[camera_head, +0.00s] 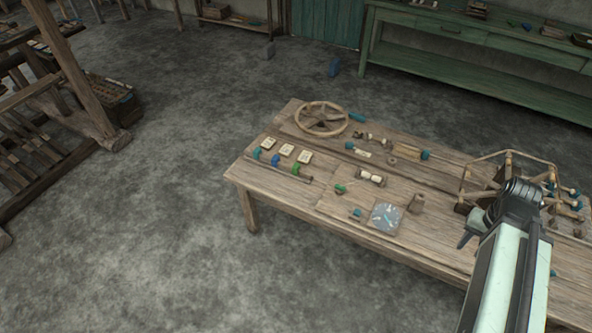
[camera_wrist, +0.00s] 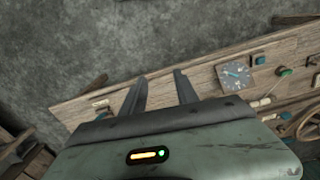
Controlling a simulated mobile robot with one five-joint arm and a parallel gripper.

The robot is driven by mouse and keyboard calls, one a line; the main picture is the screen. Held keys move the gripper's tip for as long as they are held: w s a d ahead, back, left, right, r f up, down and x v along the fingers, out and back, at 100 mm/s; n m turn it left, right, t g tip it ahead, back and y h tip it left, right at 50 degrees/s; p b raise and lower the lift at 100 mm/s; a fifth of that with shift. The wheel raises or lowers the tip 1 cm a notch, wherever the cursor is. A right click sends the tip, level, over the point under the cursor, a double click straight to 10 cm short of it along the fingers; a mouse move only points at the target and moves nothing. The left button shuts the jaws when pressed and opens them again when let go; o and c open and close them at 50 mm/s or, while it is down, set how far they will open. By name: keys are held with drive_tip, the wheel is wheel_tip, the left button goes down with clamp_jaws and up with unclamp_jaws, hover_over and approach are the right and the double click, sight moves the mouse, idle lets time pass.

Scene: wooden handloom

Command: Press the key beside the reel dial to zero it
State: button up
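My gripper (camera_head: 466,240) is to the right of the dial in the head view, apart from dial and key. In the wrist view its two fingers (camera_wrist: 160,78) stand apart with nothing between them.
A wooden reel frame (camera_head: 500,170) stands on the table near my arm. A small wooden spool (camera_head: 416,203) is right beside the dial. A green knob (camera_head: 341,188), cards (camera_head: 287,150) and a spoked wheel (camera_head: 321,118) lie farther left. The table's front strip looks mostly clear.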

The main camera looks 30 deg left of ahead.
clamp_jaws()
idle(1.5)
